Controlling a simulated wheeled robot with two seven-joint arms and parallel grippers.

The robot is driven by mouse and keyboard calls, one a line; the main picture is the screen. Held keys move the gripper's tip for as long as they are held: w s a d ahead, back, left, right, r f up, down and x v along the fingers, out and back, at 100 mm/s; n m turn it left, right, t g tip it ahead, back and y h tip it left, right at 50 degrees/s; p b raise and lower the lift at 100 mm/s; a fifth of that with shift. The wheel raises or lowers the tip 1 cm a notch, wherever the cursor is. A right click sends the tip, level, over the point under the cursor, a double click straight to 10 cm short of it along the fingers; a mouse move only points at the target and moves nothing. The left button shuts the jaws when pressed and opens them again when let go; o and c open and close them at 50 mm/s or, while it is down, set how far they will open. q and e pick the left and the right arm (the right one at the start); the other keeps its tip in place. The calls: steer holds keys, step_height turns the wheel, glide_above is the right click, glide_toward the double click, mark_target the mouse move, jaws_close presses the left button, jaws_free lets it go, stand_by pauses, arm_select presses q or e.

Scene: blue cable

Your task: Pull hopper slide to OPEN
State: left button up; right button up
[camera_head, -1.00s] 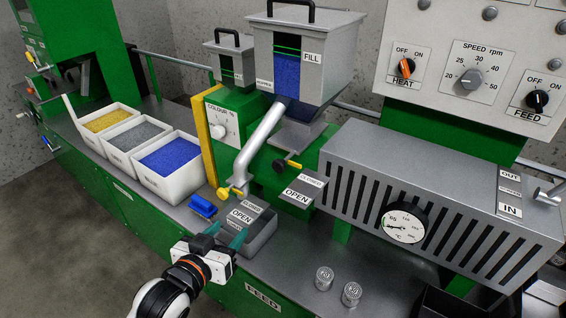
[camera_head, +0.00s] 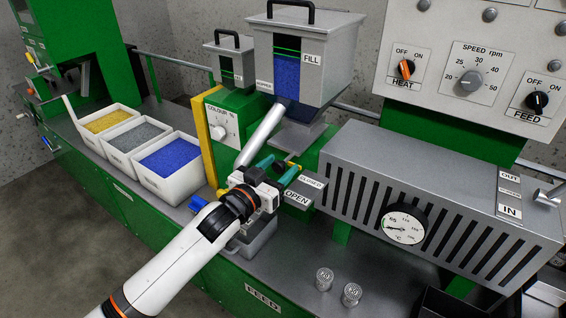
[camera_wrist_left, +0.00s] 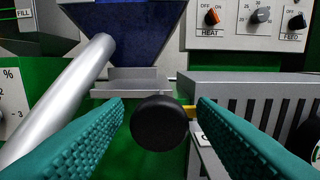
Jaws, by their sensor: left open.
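In the left wrist view the knob (camera_wrist_left: 158,122) sits between the spread fingers, with gaps on both sides. My right gripper is not in view.
A slanted grey pipe (camera_head: 262,137) stands close to the left of the gripper. The slotted barrel cover (camera_head: 400,195) with a dial gauge lies to the right. Bins of yellow, grey and blue pellets (camera_head: 168,158) stand at the left. Two small metal weights (camera_head: 324,279) stand in front.

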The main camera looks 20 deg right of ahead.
arm_select(q)
steer(key=shift+x, duration=1.15)
steer(key=shift+a, duration=0.1)
jaws_close()
